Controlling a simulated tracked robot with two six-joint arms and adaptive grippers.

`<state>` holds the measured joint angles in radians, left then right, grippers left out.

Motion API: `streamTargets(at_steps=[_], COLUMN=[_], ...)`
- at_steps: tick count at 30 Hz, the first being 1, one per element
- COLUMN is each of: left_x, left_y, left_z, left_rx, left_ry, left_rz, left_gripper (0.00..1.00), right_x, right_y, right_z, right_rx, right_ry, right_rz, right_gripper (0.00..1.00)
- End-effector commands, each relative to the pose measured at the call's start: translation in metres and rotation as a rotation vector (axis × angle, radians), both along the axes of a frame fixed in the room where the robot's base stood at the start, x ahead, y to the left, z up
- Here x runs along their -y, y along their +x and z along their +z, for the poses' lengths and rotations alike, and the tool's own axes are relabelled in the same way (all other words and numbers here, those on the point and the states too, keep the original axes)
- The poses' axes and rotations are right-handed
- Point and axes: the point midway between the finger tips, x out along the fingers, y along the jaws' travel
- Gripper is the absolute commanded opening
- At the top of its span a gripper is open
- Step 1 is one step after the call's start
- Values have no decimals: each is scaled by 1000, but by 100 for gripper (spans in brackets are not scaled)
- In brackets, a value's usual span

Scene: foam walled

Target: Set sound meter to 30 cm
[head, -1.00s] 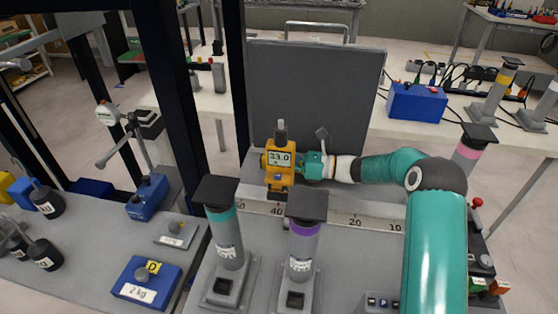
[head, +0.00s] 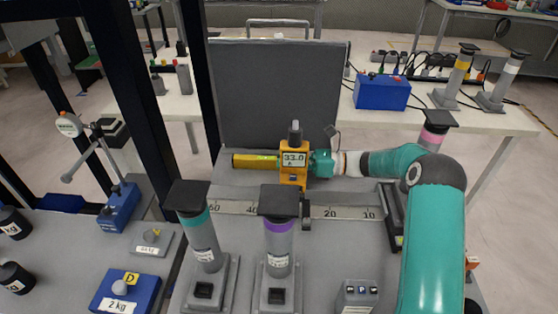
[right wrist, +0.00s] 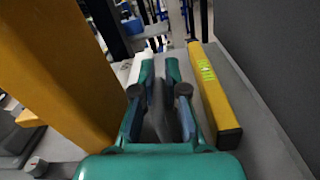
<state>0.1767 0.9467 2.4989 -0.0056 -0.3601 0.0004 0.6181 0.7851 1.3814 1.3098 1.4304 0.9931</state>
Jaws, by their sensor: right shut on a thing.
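The sound meter (head: 294,160) is a yellow handheld device with a grey top and a display reading 33.0. It stands upright behind a ruler strip (head: 350,212) marked 60, 40, 20 and 10. It sits between the 40 and 20 marks, and a dark piece below it (head: 306,213) covers the strip there. My right gripper (head: 318,163) reaches it from the right and is shut on it at its side. In the right wrist view the fingers (right wrist: 160,100) close on a dark grey part beside a large yellow body. My left gripper is not in view.
A yellow bar with a green label (head: 250,161) lies left of the meter. A dark grey foam panel (head: 275,95) stands behind. Cylinders with teal (head: 203,240) and purple (head: 279,245) bands stand in front of the ruler. A blue 2 kg block (head: 125,290) lies front left.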

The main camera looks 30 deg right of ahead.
Motion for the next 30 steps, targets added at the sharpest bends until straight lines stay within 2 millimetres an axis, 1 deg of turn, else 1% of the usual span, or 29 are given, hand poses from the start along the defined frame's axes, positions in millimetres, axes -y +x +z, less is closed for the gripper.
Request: streamTargets(at_steps=[4, 5, 6, 9, 17, 20, 23, 25, 30], left_x=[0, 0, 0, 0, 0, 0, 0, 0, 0], left_y=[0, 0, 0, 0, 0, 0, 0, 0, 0], left_z=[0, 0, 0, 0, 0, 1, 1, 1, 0], left_rx=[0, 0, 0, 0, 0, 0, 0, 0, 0], left_ry=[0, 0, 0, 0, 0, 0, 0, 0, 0], left_rz=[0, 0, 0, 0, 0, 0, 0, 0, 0], left_gripper=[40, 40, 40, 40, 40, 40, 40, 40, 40], right_x=[-3, -3, -3, -3, -2, -2, -2, -2, -2], right_y=[-1, -1, -1, 0, 0, 1, 1, 1, 1], right_z=[-1, -1, -1, -1, 0, 3, 12, 22, 53], right_rx=[-6, -6, -6, -5, -2, -1, 1, 1, 2], right_ry=[4, 4, 3, 2, 1, 0, -1, -2, -2], right_rz=[9, 9, 8, 7, 3, 3, 2, 2, 4], right_gripper=[0, 13, 20, 35, 35, 35, 35, 35, 35])
